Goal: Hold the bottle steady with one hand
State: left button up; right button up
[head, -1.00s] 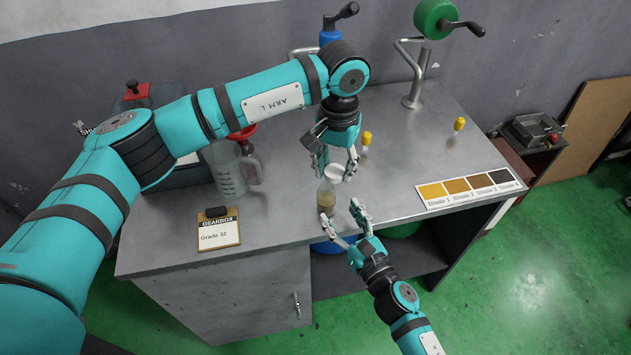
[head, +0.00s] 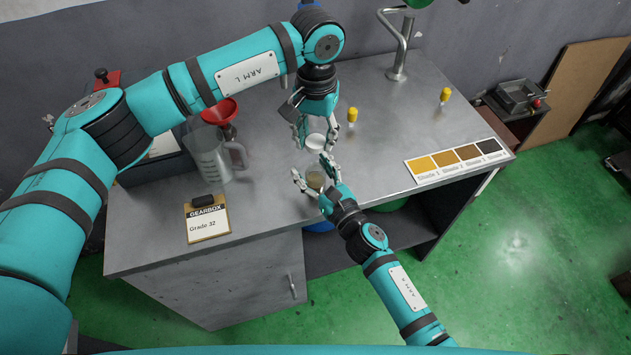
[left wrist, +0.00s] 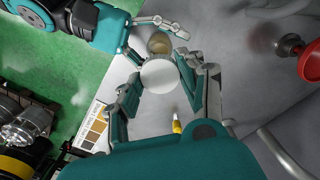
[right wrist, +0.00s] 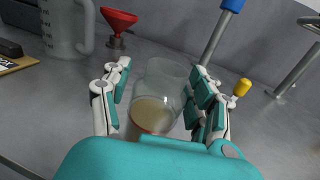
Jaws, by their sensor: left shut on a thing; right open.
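The bottle (head: 315,181) is clear with a little amber liquid, standing upright near the table's front edge; it also shows in the left wrist view (left wrist: 160,44). In the right wrist view the bottle (right wrist: 156,100) stands open-topped between the spread fingers of my right gripper (right wrist: 160,90). My right gripper (head: 311,168) is open, one finger on each side of the bottle; no clear grip shows. My left gripper (head: 317,143) is shut on a round white cap (left wrist: 159,76), held behind and above the bottle in the head view.
A measuring jug (head: 209,160), red funnel (head: 219,111) and gearbox clipboard (head: 207,220) lie to the left. Yellow-topped droppers (head: 352,115) stand behind. A shade chart (head: 455,160) lies at right. A metal spout stand (head: 398,55) rises at the back. The table's middle right is clear.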

jog(key=shift+x, duration=1.1)
grip_shut()
